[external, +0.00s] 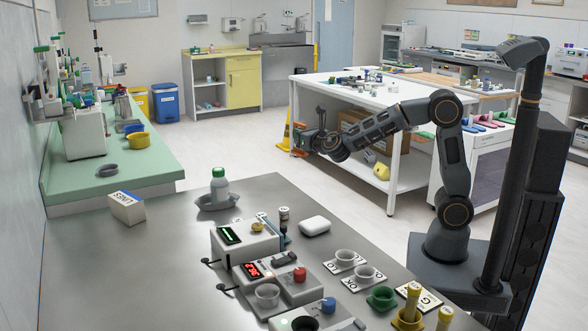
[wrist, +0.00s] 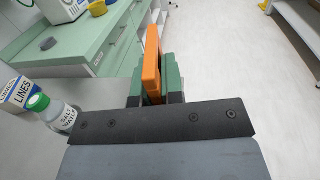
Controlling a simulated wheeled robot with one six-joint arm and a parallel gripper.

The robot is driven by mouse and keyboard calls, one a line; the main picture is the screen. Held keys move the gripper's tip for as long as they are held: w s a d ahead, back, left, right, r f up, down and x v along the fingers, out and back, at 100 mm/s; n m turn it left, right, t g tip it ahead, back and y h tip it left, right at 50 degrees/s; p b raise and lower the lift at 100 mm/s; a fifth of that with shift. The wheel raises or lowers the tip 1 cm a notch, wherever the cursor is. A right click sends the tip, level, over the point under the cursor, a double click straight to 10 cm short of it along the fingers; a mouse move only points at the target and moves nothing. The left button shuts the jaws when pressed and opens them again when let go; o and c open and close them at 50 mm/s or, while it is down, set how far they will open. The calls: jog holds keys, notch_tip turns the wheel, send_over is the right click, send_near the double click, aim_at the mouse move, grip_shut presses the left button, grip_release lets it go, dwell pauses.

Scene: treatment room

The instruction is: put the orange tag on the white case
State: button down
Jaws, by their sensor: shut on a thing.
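The orange tag (wrist: 152,55) stands on edge between the two green fingers of my gripper (wrist: 154,84) in the wrist view. My gripper is shut on it. In the external view my gripper (external: 302,145) is held out to the left, past the far edge of the grey counter, with a bit of orange showing at its tip. The white case (external: 315,226) is a small rounded box lying on the grey counter, nearer the camera than my gripper and apart from it. The case is not visible in the wrist view.
The grey counter (external: 160,262) holds a bottle (external: 219,186) in a grey dish, a LINES box (external: 127,208), a device with a green display (external: 245,240), one with a red display (external: 275,278) and several cups. Counter around the case's right side is clear. A white table (external: 350,98) stands behind.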

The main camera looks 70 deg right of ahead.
jog(key=s+a+r+n+t+y+b, duration=0.1)
jog(key=s+a+r+n+t+y, duration=0.25)
jog(key=a, duration=0.55)
jog(key=s+a+r+n+g+y+b, duration=0.1)
jog(key=s+a+r+y, duration=0.2)
jog(key=s+a+r, duration=0.45)
jog(key=s+a+f+n+y+b, duration=0.1)
jog(key=s+a+f+n+y, duration=0.15)
jog(key=s, duration=0.35)
jog(key=s+a+f+n+y, duration=0.1)
jog(key=s+a+y, duration=0.2)
jog(key=s, duration=0.4)
jog(key=h+b, duration=0.1)
jog(key=b, duration=0.6)
send_over(315, 221)
jog(key=shift+m+t, duration=0.4)
jog(key=shift+t, duration=0.05)
notch_tip(315, 221, down, 16)
jog(key=shift+a+f, duration=0.1)
jog(key=shift+f, duration=0.05)
jog(key=shift+s+f, duration=0.1)
jog(key=shift+f, duration=0.3)
jog(key=shift+f, duration=0.1)
